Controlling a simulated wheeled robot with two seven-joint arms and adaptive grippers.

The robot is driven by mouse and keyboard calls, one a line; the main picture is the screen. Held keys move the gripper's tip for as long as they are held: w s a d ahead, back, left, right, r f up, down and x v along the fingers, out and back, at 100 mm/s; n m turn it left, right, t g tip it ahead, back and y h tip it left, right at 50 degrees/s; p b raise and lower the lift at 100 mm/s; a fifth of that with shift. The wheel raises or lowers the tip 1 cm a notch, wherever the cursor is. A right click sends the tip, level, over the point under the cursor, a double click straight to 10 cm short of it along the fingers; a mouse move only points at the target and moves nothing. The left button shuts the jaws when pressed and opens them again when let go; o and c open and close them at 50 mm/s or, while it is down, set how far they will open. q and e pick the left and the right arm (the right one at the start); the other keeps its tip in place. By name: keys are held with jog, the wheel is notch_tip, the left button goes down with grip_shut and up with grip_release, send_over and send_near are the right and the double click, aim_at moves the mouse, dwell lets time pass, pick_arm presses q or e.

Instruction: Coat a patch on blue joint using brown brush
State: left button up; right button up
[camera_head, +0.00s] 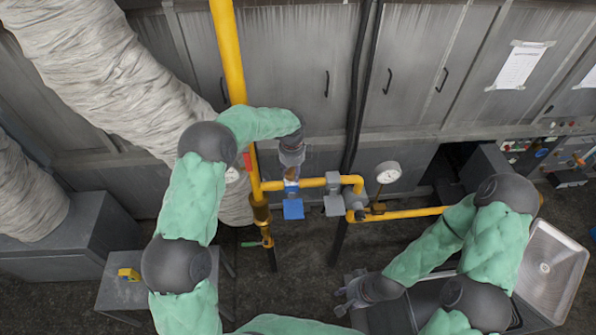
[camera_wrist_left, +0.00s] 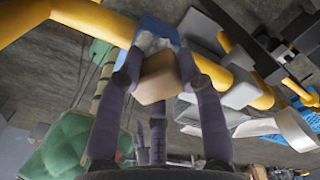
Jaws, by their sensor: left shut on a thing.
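My left gripper (camera_head: 291,160) points down over the yellow pipe and is shut on the brown brush (camera_head: 291,174). In the left wrist view the brush shows as a brown block (camera_wrist_left: 157,78) between the purple-grey fingers. The blue joint (camera_head: 292,187) sits on the pipe just below the brush, with a blue square part (camera_head: 293,209) under it. In the left wrist view, blue and pale joint surfaces (camera_wrist_left: 152,38) show right behind the brush. I cannot tell whether the brush touches the joint. My right gripper (camera_head: 346,293) is low at the front, its fingers apart and empty.
The yellow pipe (camera_head: 313,183) runs right to grey fittings (camera_head: 335,205) and a round gauge (camera_head: 388,172). A small table with a yellow object (camera_head: 129,274) stands at the lower left. A metal sink tray (camera_head: 553,270) is at the right. Grey cabinets line the back.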

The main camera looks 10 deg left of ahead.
pick_arm(q)
jog(key=shift+s+a+f, duration=0.1)
jog(key=shift+s+a, duration=0.25)
jog(key=shift+a, duration=0.55)
jog(key=shift+s+a, duration=0.3)
jog(key=shift+a, duration=0.55)
jog(key=shift+w+r+p, duration=0.15)
jog(key=shift+r+p, duration=0.25)
jog(key=shift+r, duration=0.25)
jog(key=shift+r+p, duration=1.3)
jog(key=shift+r, duration=1.2)
jog(key=shift+r+p, duration=0.85)
jog(key=shift+r, duration=0.65)
